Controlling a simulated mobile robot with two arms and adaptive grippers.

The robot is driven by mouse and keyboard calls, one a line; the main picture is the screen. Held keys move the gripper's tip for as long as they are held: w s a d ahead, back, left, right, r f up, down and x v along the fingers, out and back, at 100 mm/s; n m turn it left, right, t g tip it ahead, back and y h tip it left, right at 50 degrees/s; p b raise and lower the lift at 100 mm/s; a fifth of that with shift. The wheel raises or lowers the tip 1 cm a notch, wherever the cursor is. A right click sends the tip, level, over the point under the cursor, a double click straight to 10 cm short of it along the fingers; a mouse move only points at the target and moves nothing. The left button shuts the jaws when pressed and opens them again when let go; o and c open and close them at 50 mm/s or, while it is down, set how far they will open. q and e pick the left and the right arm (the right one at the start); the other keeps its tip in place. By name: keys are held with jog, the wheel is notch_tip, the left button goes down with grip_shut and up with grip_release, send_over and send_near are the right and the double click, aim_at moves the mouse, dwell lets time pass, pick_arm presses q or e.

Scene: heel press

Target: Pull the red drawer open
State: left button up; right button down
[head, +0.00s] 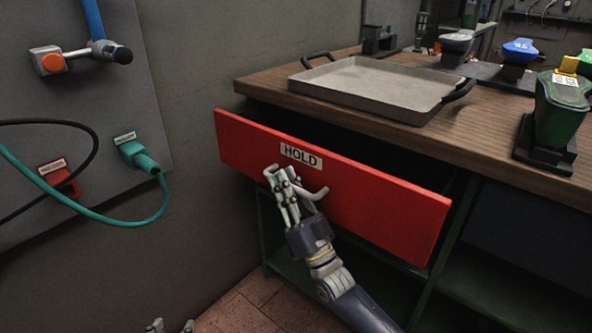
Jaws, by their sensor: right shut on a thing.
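The red drawer (375,200) sits under the wooden worktop and stands out from the bench front, with a dark gap showing behind its top edge. A label reading HOLD (301,154) is on its front. My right gripper (278,175) is shut on the drawer's metal handle (318,192) below the label, and its fingers hide part of the handle. Only the fingertips of my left gripper (172,326) show at the bottom edge. They are apart with nothing visible between them.
A grey tray (380,84) with dark handles lies on the worktop (490,125). A green device (562,105) stands at the right. A wall panel (75,110) with a teal cable and plugs is at the left. Open shelving is below the drawer.

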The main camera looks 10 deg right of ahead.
pick_arm(q)
jog(key=s+a+f+g+y+p, duration=0.1)
jog(key=s+a+f+g, duration=0.1)
jog(key=s+f+g, duration=0.2)
jog(key=s+a+f+g+y+p, duration=0.1)
jog(key=s+a+f+g+p, duration=0.1)
jog(key=s, duration=0.9)
jog(key=shift+a+f+g+y+p, duration=0.3)
jog(key=shift+a+f+g, duration=0.35)
jog(key=shift+f+g, duration=0.85)
pick_arm(e)
jog(key=s+a, duration=1)
jog(key=a, duration=0.3)
pick_arm(q)
jog(key=shift+r, duration=0.15)
pick_arm(e)
jog(key=shift+f, duration=0.1)
jog(key=c, duration=1.9)
grip_release()
jog(key=shift+s, duration=0.1)
jog(key=v, duration=1.2)
